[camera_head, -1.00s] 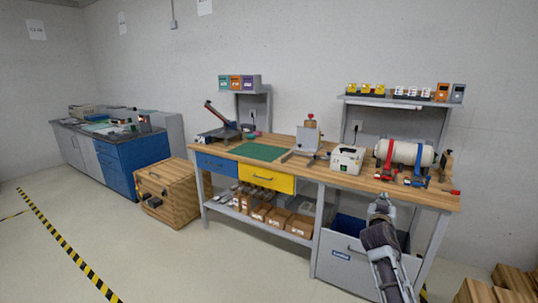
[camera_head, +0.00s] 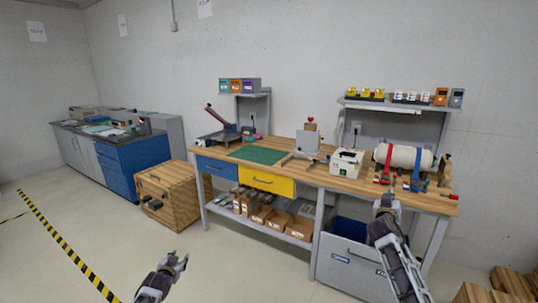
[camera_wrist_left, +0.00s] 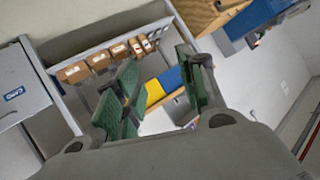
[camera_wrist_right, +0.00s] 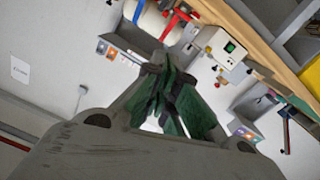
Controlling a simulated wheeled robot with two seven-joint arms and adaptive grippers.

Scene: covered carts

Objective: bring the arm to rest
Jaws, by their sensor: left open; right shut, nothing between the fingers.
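My left gripper (camera_head: 176,263) is low in the head view, at the bottom left of centre, in front of the workbench and clear of it. In the left wrist view its green-padded fingers (camera_wrist_left: 160,85) stand apart with nothing between them. My right gripper (camera_head: 386,204) is at the front edge of the bench's right part in the head view. In the right wrist view its fingers (camera_wrist_right: 165,85) are together and empty. I cannot tell its exact distance from the bench edge.
The workbench (camera_head: 330,179) carries a white box (camera_head: 347,162), a white cylinder (camera_head: 403,156) with red and blue clamps, and a green mat (camera_head: 257,154). A wooden crate (camera_head: 166,192) stands on the floor at its left. The floor in front is free.

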